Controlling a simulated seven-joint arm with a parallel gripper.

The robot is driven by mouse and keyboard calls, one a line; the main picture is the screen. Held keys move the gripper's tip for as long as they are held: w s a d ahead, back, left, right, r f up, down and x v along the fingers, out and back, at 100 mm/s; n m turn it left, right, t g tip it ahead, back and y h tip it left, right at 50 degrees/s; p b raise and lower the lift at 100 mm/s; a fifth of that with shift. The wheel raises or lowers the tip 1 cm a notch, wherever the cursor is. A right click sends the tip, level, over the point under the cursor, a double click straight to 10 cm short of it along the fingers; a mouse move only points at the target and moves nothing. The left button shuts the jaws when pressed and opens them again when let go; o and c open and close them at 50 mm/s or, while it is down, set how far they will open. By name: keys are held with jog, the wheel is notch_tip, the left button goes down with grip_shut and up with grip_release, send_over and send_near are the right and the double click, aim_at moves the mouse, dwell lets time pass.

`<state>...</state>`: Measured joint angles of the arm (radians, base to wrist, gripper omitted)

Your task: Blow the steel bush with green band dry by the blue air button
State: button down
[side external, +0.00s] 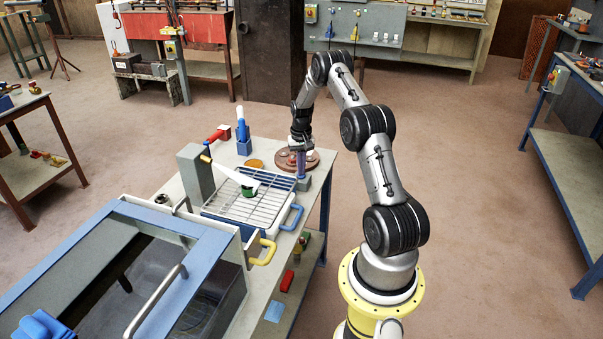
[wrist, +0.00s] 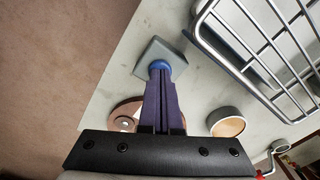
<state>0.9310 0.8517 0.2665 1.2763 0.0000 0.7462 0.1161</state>
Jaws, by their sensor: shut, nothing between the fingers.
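The steel bush with green band (side external: 248,190) sits on the wire rack (side external: 235,208) of a tray with blue handles. A pale white cone like an air jet (side external: 237,175) reaches from a yellow-tipped nozzle (side external: 206,158) on a grey block toward the bush. The blue air button (wrist: 160,66) sits on a small grey base (wrist: 148,59), also in the side view (side external: 304,184). My gripper (wrist: 161,72) is shut and empty, pointing down, its fingertips at the button and seeming to touch it; it also shows in the side view (side external: 301,176). The bush is out of the wrist view.
A brown round plate (side external: 318,160) lies behind my gripper. A round orange-topped cup (wrist: 226,122) stands near it. A blue holder with a blue and white tool (side external: 243,140) and a red-handled part (side external: 215,135) stand at the back. A blue-framed tank (side external: 130,260) fills the front left.

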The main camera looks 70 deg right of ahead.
jog(key=shift+r, duration=3.5)
